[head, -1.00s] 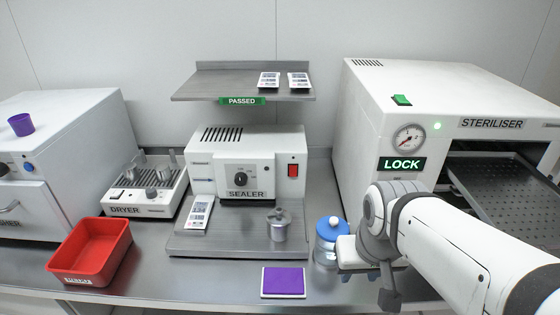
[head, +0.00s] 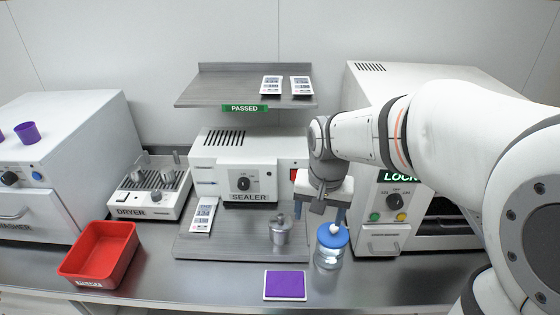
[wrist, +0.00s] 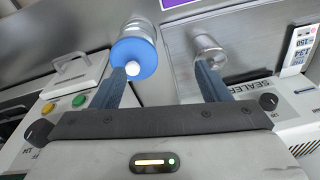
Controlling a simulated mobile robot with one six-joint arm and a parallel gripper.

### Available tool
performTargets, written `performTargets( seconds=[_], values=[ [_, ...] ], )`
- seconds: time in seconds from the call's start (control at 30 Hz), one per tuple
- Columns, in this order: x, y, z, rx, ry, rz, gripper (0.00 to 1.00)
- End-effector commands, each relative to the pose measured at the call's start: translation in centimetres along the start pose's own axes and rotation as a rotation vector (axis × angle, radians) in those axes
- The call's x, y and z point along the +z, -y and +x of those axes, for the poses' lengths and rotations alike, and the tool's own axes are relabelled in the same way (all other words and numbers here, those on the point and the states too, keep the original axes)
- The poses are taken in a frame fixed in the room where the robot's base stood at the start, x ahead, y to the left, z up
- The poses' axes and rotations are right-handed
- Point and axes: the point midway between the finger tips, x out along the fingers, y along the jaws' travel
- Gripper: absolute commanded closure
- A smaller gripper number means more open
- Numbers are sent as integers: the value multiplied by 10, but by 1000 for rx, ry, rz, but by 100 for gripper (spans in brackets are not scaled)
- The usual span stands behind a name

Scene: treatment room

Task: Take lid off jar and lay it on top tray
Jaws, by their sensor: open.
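The jar (head: 327,259) is clear glass and stands upright on the bench, right of the sealer's base plate. Its blue lid (head: 332,236) with a white knob is on it; the lid also shows in the wrist view (wrist: 133,54). My gripper (head: 320,214) is open and empty, pointing down above and just behind the jar. In the wrist view, the left finger of my gripper (wrist: 160,70) overlaps the lid's edge near the knob; I cannot tell whether they touch. The other finger is well apart from the lid. My arm hides much of the steriliser, and I cannot clearly make out a tray there.
A metal pot (head: 280,232) stands on the sealer's base plate, close left of the jar. A purple pad (head: 286,286) lies in front. A red bin (head: 99,252) is at left. A metal shelf (head: 235,88) holding two pouches is above the sealer (head: 250,160).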

Motion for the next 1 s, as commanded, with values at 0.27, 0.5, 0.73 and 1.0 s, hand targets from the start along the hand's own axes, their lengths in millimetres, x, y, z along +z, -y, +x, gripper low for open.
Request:
performTargets(
  seconds=[0.27,0.5,0.73,1.0],
  values=[
    [-48,74,9,36,79,138,31],
    [-56,94,26,49,96,182,31],
    [-54,92,51,51,98,184,31],
    [-52,90,88,51,97,184,31]
  ],
)
